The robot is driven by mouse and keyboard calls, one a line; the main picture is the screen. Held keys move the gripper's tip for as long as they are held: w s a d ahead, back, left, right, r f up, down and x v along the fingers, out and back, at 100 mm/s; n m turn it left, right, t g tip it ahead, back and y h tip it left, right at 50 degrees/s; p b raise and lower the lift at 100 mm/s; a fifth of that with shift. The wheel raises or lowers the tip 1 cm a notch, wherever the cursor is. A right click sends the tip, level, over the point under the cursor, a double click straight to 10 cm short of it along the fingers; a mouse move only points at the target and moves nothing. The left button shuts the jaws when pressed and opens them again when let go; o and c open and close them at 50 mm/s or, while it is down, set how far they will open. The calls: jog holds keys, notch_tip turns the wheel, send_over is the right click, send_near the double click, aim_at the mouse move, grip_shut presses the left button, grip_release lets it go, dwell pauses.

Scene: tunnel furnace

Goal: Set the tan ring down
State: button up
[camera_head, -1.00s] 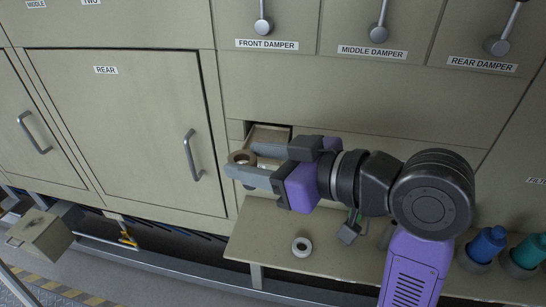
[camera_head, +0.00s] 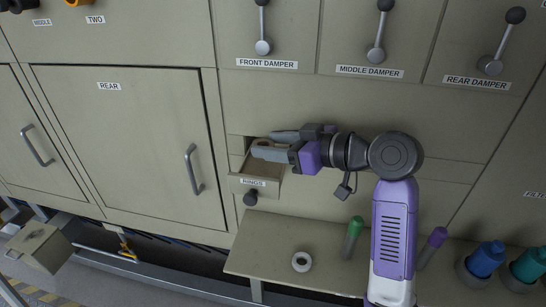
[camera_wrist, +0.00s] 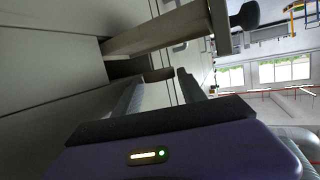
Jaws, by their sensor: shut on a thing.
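The tan ring (camera_head: 262,142) is held between the fingers of my gripper (camera_head: 264,144), partly hidden by them. My gripper is shut on it, just above and behind the open drawer (camera_head: 258,184) labelled RINGS, close to the furnace front. In the wrist view the ring shows as a brown band (camera_wrist: 158,75) between the fingertips, and the drawer (camera_wrist: 165,32) with its dark knob lies beyond. I cannot tell whether the ring touches anything else. A white ring (camera_head: 301,261) lies flat on the shelf.
The shelf (camera_head: 270,235) below the drawer has bare room around the white ring. A green-topped tube (camera_head: 353,232) and a purple-topped one (camera_head: 434,242) stand to its right, with blue (camera_head: 487,256) and teal (camera_head: 527,266) bottles farther right. Damper levers line the panel above.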

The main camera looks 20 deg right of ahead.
aim_at(273, 167)
notch_tip(273, 167, down, 3)
jog(key=shift+w+d+f+p, duration=0.15)
jog(key=shift+f+p, duration=0.15)
jog(key=shift+f, duration=0.15)
jog(key=shift+f, duration=0.1)
jog(key=o, duration=1.3)
jog(key=shift+o, duration=0.2)
jog(key=shift+r, duration=0.2)
jog(key=b+v, duration=0.1)
jog(key=v, duration=1.1)
